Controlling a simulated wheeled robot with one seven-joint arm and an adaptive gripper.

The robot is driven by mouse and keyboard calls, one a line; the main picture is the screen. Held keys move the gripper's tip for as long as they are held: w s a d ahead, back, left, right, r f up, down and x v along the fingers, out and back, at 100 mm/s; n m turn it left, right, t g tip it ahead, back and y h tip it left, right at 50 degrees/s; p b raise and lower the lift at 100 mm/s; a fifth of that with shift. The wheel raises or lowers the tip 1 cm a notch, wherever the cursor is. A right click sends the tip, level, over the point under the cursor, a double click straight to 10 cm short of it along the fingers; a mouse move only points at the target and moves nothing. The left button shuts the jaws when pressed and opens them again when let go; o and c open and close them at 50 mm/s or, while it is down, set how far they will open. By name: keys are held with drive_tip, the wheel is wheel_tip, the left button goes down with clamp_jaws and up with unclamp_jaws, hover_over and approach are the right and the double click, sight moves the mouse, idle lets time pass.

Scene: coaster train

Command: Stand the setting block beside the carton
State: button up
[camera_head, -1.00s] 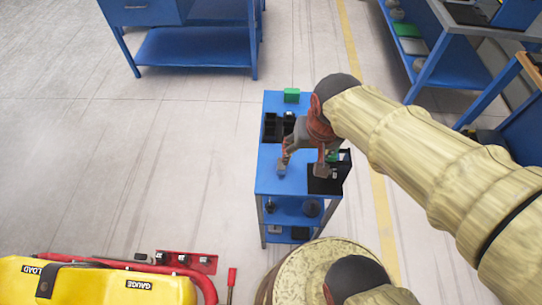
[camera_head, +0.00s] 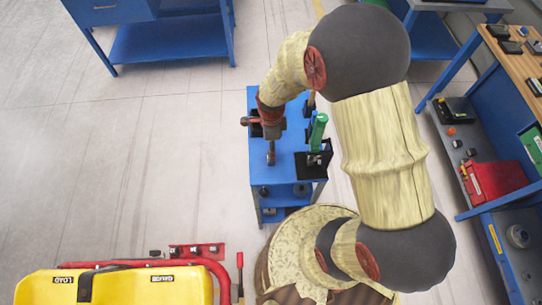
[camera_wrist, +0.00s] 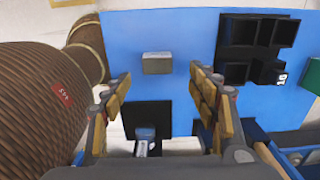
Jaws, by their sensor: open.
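A grey block (camera_wrist: 157,64), which looks like the setting block, lies on the blue cart top in the wrist view. It shows its broad face and is apart from other things. My gripper (camera_wrist: 162,79) is open and empty above the cart, with the block between and beyond its fingertips. In the head view my gripper (camera_head: 262,140) hangs over the cart's left part, and the block cannot be made out there. A tall green object (camera_head: 318,131) stands at the cart's right side. I cannot tell whether it is the carton.
A black compartment bin (camera_wrist: 238,32) stands on the cart beyond the right finger. A black tray (camera_wrist: 152,111) with a small grey-blue item (camera_wrist: 145,134) lies at the near side. The blue cart top (camera_wrist: 120,40) is bare around the block. A yellow case (camera_head: 120,287) is at lower left.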

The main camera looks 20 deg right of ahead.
wheel_tip(320, 180, down, 8)
drive_tip(key=shift+s+a+r+b, duration=0.1)
drive_tip(key=shift+s+r+b, duration=0.1)
drive_tip(key=shift+b, duration=0.25)
drive_tip(key=c, duration=1.5)
clamp_jaws()
